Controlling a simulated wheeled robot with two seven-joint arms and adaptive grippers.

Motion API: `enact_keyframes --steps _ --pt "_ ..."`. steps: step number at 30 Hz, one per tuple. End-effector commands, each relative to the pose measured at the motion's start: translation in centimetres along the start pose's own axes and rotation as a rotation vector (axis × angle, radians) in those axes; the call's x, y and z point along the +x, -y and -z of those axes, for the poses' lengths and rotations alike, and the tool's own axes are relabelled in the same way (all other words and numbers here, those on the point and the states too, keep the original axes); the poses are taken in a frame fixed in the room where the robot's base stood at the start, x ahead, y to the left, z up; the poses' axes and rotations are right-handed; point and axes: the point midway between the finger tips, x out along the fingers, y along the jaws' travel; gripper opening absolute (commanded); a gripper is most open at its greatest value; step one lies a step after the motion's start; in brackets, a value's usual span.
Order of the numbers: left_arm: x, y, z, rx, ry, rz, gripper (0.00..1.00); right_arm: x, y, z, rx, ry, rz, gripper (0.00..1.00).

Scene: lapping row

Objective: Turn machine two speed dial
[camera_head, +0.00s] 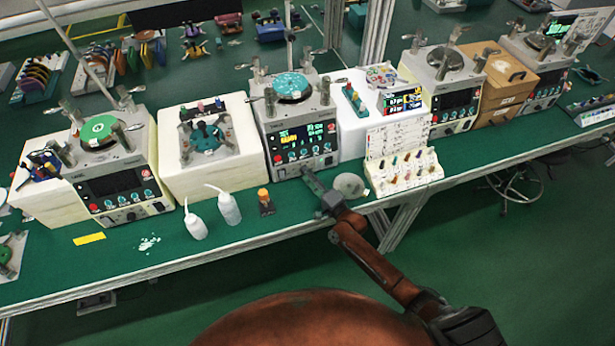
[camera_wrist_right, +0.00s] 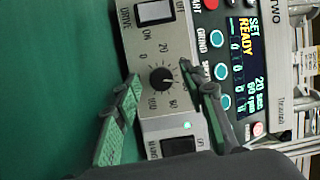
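Machine two (camera_head: 297,147) stands mid-bench with a teal plate on top and a lit panel. In the right wrist view its label reads "TWO" and its display (camera_wrist_right: 245,45) reads "SET READY", "20 sec" and "60 rpm". The speed dial (camera_wrist_right: 163,79) is a small black knob ringed by numbers from 0 to 100; its exact setting is hard to read. My right gripper (camera_wrist_right: 159,75) is open, one finger on each side of the dial, with visible gaps. In the head view my right gripper (camera_head: 308,172) is at the panel's lower edge, hiding the dial. My left gripper is out of view.
A rocker switch (camera_wrist_right: 155,13) and another switch (camera_wrist_right: 181,146) flank the dial. Round panel buttons (camera_wrist_right: 220,72) lie close to one finger. On the bench are white bottles (camera_head: 229,207), an orange-capped bottle (camera_head: 264,201), a round grey dish (camera_head: 350,185) and a sample board (camera_head: 402,165).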

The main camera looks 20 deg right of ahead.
Motion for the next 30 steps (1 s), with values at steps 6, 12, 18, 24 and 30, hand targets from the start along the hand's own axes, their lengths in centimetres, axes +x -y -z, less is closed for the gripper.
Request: enact_keyframes --steps 6,12,18,24,30 --pt "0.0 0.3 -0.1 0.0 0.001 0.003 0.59 -1.1 -0.1 0.1 0.0 -0.001 -0.001 0.38" --pt "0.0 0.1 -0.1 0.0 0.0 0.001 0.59 -5.0 -0.2 0.1 0.0 -0.001 -0.002 0.38" --pt "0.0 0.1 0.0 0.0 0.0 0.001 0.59 -9.0 -0.1 0.0 -0.001 0.001 -0.003 0.38" --pt "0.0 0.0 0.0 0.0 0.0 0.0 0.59 -11.4 0.0 0.0 -0.001 0.0 0.0 0.38" --pt "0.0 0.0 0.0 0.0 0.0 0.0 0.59 -12.0 0.0 -0.1 0.0 0.001 0.0 0.38"
